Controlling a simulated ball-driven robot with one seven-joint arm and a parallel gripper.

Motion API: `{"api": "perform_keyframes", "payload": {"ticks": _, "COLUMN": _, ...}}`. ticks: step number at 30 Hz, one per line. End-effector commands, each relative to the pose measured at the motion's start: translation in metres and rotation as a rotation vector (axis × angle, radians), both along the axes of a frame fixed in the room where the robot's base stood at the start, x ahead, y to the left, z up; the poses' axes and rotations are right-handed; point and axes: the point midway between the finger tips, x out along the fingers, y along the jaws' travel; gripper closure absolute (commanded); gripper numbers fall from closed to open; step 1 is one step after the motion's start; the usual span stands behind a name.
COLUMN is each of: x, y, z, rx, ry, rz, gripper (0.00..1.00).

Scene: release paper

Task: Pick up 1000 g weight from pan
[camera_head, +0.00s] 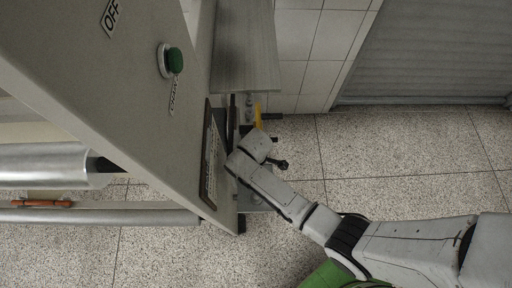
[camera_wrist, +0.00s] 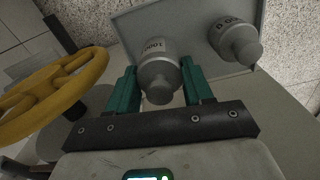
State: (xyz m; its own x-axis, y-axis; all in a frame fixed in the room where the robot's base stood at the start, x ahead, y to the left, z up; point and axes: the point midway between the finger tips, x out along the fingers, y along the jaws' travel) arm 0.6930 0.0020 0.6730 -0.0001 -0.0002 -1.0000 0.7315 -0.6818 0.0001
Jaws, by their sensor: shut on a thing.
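A silver metal weight (camera_wrist: 155,62) with dark digits on its side, partly legible as 1000, stands between the teal fingers of my gripper (camera_wrist: 160,82) in the wrist view. The fingers are shut on it, one on each side. Its narrower knob faces the camera. The grey pan (camera_wrist: 195,18) lies behind it; I cannot tell whether the weight still touches the pan. In the head view my gripper is largely hidden behind my wrist, beside the machine, and the held weight cannot be made out.
A second silver weight (camera_wrist: 234,40) stands on the pan to the right. A yellow handwheel (camera_wrist: 50,95) is close on the left. In the head view the large grey machine panel (camera_head: 130,90) with a green button (camera_head: 174,60) borders my arm; speckled floor (camera_head: 410,145) is clear at right.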

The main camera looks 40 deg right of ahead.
Motion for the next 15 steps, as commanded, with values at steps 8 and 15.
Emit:
{"api": "perform_keyframes", "payload": {"ticks": 8, "x": -0.0002, "y": -0.0001, "z": -0.0001, "rx": 0.0, "ry": 0.0, "rz": 0.0, "gripper": 1.0}}
{"api": "perform_keyframes", "payload": {"ticks": 15, "x": 0.0014, "y": 0.0, "z": 0.0014, "rx": -0.001, "ry": -0.004, "rz": 0.0, "gripper": 1.0}}
